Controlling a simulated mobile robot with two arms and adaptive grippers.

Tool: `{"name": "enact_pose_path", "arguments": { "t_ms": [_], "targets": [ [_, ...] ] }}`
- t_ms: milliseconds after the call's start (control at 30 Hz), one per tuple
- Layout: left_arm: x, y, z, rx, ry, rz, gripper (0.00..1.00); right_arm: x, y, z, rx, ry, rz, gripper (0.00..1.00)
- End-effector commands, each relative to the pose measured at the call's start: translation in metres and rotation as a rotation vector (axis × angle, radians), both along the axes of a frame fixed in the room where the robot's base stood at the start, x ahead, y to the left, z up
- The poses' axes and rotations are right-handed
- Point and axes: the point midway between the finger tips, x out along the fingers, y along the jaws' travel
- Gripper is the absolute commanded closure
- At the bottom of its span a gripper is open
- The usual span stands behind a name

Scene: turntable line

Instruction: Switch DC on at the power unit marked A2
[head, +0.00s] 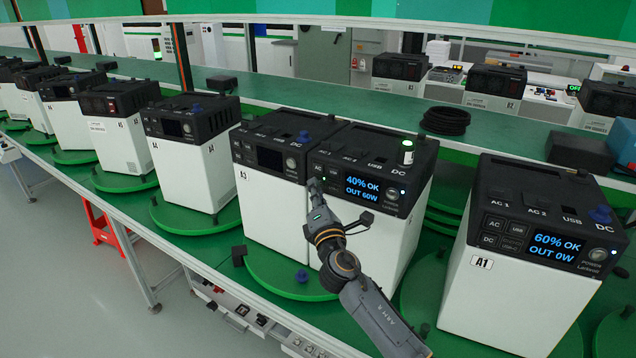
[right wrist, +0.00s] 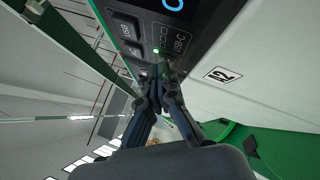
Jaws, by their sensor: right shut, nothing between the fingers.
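The power unit marked A2 (head: 390,240) is a white box with a black top in the middle of the head view. In the right wrist view the gripper tips (right wrist: 162,72) cover part of the buttons, beside a small lit green light (right wrist: 156,50). I cannot tell whether they touch. My left gripper is not in view.
Unit A1 (head: 510,290) stands at the right, its display reading 60% OK, OUT 0W. Unit A3 (head: 265,215) stands close on the left. A black cable coil (head: 445,121) lies behind.

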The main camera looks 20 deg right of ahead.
Motion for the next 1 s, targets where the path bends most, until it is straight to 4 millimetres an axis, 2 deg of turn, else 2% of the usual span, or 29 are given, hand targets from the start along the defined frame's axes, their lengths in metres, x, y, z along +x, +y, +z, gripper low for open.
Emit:
{"name": "enact_pose_path", "arguments": {
  "t_ms": [267,600,1000],
  "targets": [
    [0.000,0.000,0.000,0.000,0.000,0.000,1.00,0.000,0.000,0.001,-0.001,-0.002,-0.003,1.00],
    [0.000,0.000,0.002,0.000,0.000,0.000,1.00,-0.010,0.010,0.001,-0.001,-0.001,-0.002,1.00],
    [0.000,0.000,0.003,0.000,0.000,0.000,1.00,-0.012,0.014,0.000,0.000,0.000,-0.001,1.00]
  ]
}}
